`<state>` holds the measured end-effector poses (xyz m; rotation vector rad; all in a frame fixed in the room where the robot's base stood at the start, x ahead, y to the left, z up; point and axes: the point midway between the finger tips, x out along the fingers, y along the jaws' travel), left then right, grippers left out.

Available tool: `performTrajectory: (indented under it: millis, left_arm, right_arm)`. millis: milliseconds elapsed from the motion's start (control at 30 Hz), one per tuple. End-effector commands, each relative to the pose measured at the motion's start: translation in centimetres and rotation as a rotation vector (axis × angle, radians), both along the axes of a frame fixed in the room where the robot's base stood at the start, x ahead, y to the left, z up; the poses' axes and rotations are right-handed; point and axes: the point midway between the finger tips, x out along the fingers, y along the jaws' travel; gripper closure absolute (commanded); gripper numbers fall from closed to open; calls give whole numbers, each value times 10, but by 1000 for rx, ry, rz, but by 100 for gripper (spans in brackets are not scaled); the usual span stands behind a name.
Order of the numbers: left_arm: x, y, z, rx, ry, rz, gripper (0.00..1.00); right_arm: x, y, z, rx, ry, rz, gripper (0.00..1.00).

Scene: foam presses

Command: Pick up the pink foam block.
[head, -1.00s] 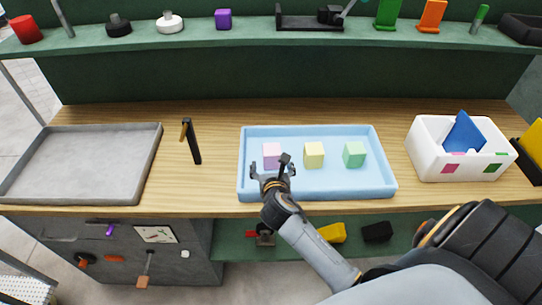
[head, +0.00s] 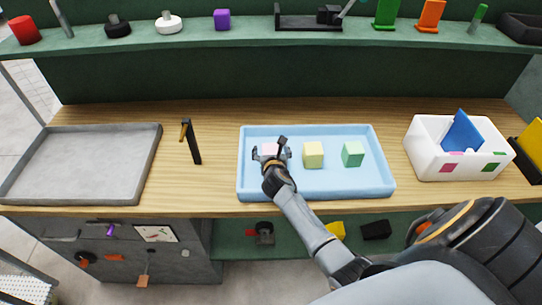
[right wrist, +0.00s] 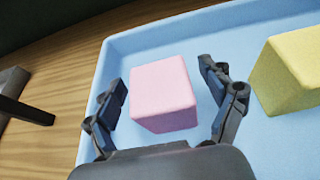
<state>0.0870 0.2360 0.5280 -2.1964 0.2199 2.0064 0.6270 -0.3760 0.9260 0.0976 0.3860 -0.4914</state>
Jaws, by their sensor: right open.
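The pink foam block (right wrist: 163,94) sits in the light blue tray (right wrist: 120,46), between the two open fingers of my right gripper (right wrist: 165,88) in the right wrist view. A gap shows on each side of the block. In the head view the block (head: 269,149) is partly hidden behind my right gripper (head: 270,152), which is over the tray's left part. A yellow block (head: 313,155) and a green block (head: 353,154) sit in the same tray to its right. My left gripper is not in view.
A grey tray (head: 83,160) is on the left of the wooden table (head: 215,118). A white box (head: 436,166) with a blue piece is at the right. A green shelf (head: 200,34) with several objects runs behind.

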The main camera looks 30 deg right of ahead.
Motion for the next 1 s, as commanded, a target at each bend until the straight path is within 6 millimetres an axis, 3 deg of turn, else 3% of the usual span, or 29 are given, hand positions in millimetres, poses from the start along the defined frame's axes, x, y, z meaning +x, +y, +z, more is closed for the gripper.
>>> performTrajectory:
  millis: [233, 500, 833, 1000]
  left_arm:
    - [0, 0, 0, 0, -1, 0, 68]
    - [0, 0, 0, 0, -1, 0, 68]
    - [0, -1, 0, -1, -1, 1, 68]
    - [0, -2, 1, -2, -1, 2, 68]
  right_arm:
    - [1, 0, 0, 0, 0, 0, 17]
    - [1, 0, -1, 0, 0, 0, 65]
    - [1, 0, 1, 0, 0, 0, 66]
    - [1, -1, 12, -2, -2, 0, 66]
